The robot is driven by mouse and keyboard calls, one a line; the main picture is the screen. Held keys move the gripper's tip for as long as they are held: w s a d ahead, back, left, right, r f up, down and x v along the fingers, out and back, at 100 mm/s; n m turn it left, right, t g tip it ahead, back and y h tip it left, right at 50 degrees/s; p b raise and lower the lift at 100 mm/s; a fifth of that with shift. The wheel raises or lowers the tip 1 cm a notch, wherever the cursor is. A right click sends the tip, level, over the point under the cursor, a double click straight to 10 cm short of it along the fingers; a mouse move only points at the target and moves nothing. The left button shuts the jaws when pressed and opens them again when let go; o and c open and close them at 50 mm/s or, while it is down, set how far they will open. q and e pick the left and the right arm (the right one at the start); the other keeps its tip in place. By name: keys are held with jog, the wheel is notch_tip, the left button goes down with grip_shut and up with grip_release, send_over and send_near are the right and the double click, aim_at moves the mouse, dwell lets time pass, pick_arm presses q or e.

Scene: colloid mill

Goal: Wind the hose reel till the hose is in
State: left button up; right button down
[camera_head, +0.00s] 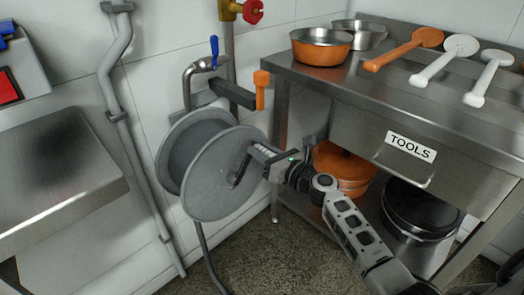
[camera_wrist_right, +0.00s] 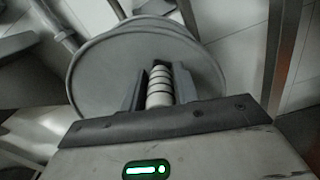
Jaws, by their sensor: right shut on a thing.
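The grey hose reel (camera_head: 212,185) is mounted on the wall, its round side disc facing me. It also shows in the right wrist view (camera_wrist_right: 105,68). A dark hose (camera_head: 207,262) hangs from the reel down to the floor. My right gripper (camera_head: 256,155) is at the upper right of the disc. It is shut on the crank handle (camera_wrist_right: 159,88), a pale ribbed grip that shows between the two fingers in the right wrist view. A dark crank arm (camera_head: 241,170) shows on the disc beside the gripper. My left gripper is not in view.
A steel table (camera_head: 440,110) with a drawer marked TOOLS stands right of the reel, holding pans and ladles. An orange pot (camera_head: 345,165) and a steel pot (camera_head: 420,215) are underneath. A blue-handled tap (camera_head: 214,50) and an orange-ended bracket (camera_head: 261,90) are above the reel.

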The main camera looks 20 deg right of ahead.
jog(key=shift+d+f+m, duration=0.1)
jog(key=shift+f+m, duration=0.2)
jog(key=shift+f, duration=0.15)
jog(key=shift+f, duration=0.1)
jog(key=c, duration=1.2)
grip_release()
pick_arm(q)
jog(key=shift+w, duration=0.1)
pick_arm(e)
jog(key=shift+s+d, duration=0.1)
jog(key=shift+s, duration=0.1)
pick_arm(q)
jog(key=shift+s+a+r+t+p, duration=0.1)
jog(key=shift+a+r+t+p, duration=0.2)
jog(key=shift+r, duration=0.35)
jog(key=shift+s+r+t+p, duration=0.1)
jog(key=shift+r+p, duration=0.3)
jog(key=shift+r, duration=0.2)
pick_arm(e)
jog(key=shift+v, duration=7.75)
jog(key=shift+r, duration=0.2)
